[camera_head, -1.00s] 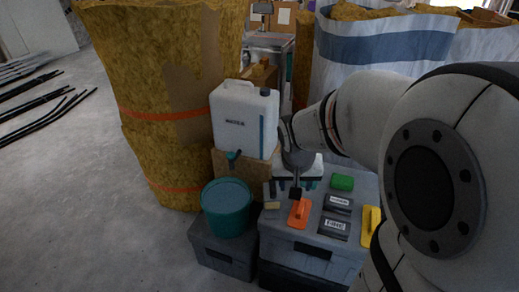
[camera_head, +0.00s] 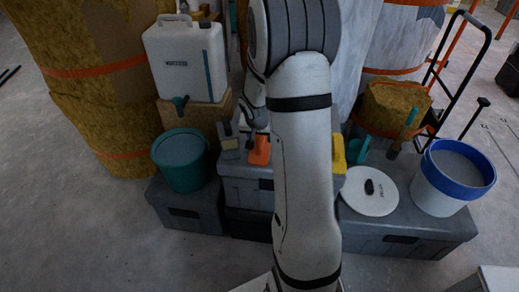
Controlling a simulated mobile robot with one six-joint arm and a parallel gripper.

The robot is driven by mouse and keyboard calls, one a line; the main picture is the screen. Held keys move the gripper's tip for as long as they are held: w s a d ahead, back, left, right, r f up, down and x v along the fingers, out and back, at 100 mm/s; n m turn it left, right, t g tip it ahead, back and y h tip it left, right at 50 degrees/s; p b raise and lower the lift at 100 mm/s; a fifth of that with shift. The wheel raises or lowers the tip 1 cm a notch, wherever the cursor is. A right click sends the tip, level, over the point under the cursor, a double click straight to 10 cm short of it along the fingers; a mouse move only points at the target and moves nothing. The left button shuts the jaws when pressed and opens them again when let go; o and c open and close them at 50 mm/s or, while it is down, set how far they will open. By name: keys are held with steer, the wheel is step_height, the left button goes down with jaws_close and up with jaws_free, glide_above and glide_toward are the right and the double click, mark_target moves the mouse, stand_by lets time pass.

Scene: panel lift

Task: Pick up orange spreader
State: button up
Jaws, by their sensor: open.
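The orange spreader (camera_head: 260,150) lies on the lid of a grey toolbox (camera_head: 243,172), just left of my white forearm. Only its orange part shows clearly. My gripper (camera_head: 250,133) is small and dark in this view, over the toolbox at the upper left of the spreader. Its jaws are open, and no held object shows. I cannot tell whether a fingertip touches the spreader. My arm hides the middle of the toolbox top.
A teal bucket (camera_head: 182,161) stands left, below a white water canister (camera_head: 187,62). A yellow tool (camera_head: 338,154) lies right of my arm. Further right are a white lid (camera_head: 369,192) and a blue-rimmed bucket (camera_head: 450,180). The floor in front is clear.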

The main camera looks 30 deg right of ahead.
mark_target(260, 142)
steer(key=x, duration=0.3)
steer(key=shift+f+b, duration=0.2)
steer(key=shift+b, duration=0.1)
steer(key=shift+s+r, duration=0.1)
jaws_close()
